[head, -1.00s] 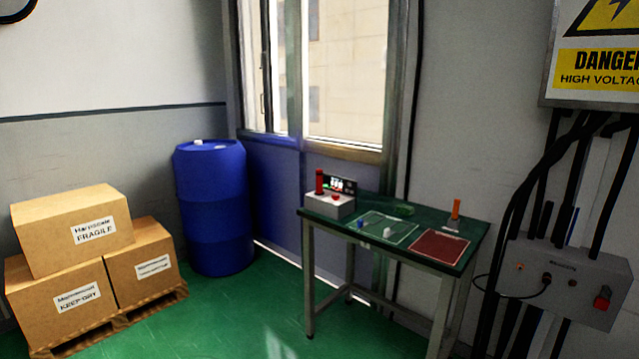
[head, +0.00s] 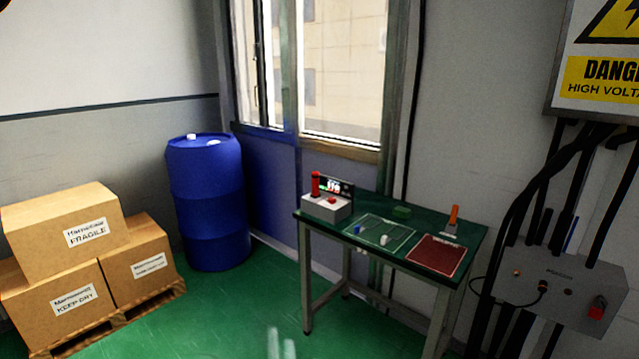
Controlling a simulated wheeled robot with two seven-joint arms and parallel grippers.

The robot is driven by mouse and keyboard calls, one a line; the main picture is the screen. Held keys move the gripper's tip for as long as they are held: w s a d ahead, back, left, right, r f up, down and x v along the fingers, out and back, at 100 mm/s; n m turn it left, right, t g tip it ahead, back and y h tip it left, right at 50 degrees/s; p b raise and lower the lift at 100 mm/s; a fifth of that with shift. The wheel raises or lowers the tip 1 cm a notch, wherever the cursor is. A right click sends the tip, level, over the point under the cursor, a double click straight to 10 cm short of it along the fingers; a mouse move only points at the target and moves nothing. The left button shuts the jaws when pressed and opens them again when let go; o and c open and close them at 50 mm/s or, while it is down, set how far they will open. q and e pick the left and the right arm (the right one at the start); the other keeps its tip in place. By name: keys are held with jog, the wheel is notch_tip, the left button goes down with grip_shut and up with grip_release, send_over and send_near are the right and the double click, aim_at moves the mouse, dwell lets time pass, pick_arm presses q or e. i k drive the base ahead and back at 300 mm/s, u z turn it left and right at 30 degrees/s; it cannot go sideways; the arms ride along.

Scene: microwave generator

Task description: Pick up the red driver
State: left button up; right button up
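A red upright handle-like thing (head: 316,184), which looks like the red driver, stands on the left part of a light grey box (head: 326,208). The box sits at the left end of a green-topped table (head: 350,213). A smaller red piece (head: 332,199) is on the box to its right. An orange upright tool (head: 454,216) stands near the table's right end; it looks orange rather than red.
A blue barrel (head: 207,203) and stacked cartons (head: 64,234) stand left. Cables and a grey control box (head: 560,285) are right. Green floor lies open in front.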

aim_at(314, 194)
jog(key=i, duration=1.15)
jog(key=u, duration=0.7)
jog(key=i, duration=0.8)
jog(key=u, duration=0.4)
